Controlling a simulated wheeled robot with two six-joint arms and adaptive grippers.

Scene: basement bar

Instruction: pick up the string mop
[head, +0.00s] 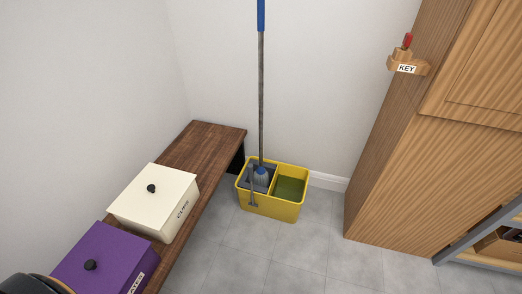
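The string mop (261,100) stands almost upright in the head view, with a grey pole and a blue grip at the top. The top end of its grip is cut off by the picture's upper edge. Its grey-white head sits in the left compartment of a yellow bucket (269,205) on the floor. The bucket's right compartment holds greenish liquid. Neither of my grippers can be made out in this view.
A dark wooden bench (208,143) runs along the left wall, carrying a cream box (151,203) and a purple box (103,262). A wooden cabinet (405,185) stands right, with a KEY holder (407,67) on its side. Grey tiled floor in front of the bucket is clear.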

